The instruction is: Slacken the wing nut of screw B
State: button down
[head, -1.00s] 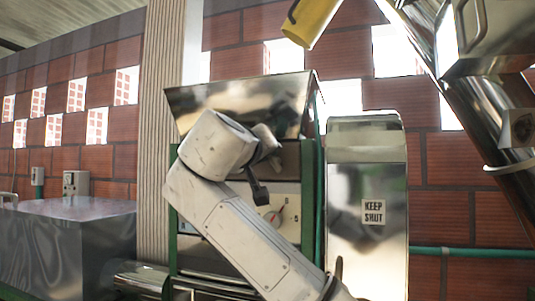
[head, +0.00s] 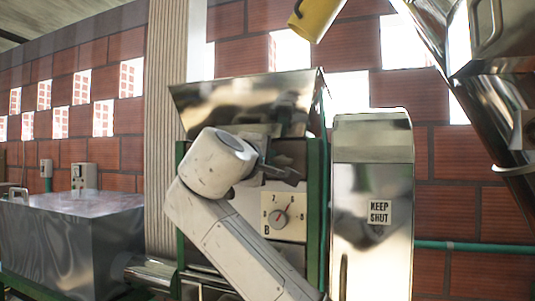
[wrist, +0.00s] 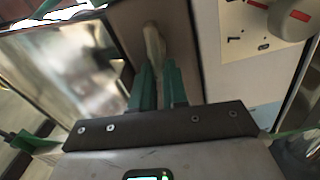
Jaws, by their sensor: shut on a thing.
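In the wrist view my gripper (wrist: 159,72) has its two green fingers close together, with a pale, upright lug between their tips. I take this lug to be the wing nut (wrist: 153,42) of a screw on the dark machine front. In the head view my gripper (head: 266,166) is at the dark front just above the dial plate. The wing nut cannot be made out there. The dial plate (head: 294,233), marked B with numbers around it, carries a round grey knob (head: 279,217) with a red mark. The knob also shows in the wrist view (wrist: 290,20), clear of my fingers.
A shiny hopper (head: 245,100) is above my gripper. A metal cover labelled KEEP SHUT (head: 372,260) stands to the right of the dial. A metal box (head: 75,245) is at the left, and a slanted chute (head: 498,120) is at the upper right.

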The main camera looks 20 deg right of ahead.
jog(key=shift+a+f+n, duration=0.15)
jog(key=shift+n, duration=0.55)
jog(key=c, duration=1.3)
grip_release()
jog(key=shift+a, duration=0.15)
jog(key=shift+c, duration=0.2)
jog(key=shift+o, duration=1)
jog(key=b+v, duration=0.3)
jog(key=v, duration=0.7)
jog(key=shift+s, duration=0.3)
jog(key=shift+a, duration=0.1)
